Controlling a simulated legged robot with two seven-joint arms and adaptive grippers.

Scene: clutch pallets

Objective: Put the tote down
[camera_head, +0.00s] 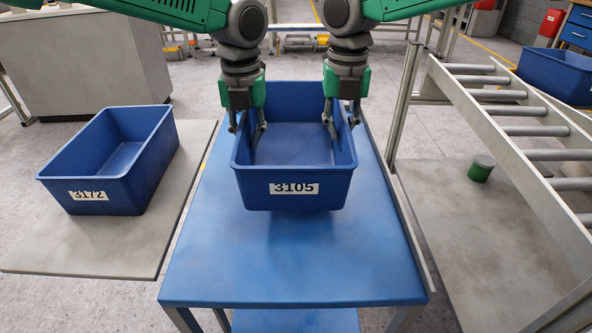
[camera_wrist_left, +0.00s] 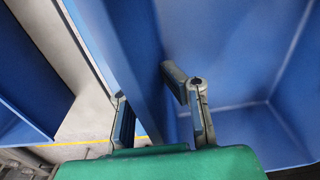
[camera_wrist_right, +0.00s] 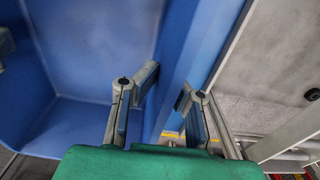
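The blue tote labelled 3105 (camera_head: 294,190) is upright and empty over the blue table (camera_head: 290,262). It appears to rest on the top, but its underside is hidden. My left gripper (camera_head: 246,130) straddles the tote's left wall, one finger inside and one outside. In the left wrist view its fingers (camera_wrist_left: 160,115) stand apart, with a gap beside the wall. My right gripper (camera_head: 342,125) straddles the right wall the same way. In the right wrist view its fingers (camera_wrist_right: 160,110) are spread on either side of the wall.
A second blue tote labelled 3172 (camera_head: 108,196) sits on a grey surface (camera_head: 90,248) at the left. A roller conveyor (camera_head: 520,128) slopes along the right, with a green can (camera_head: 481,170) near it. The front of the blue table is clear.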

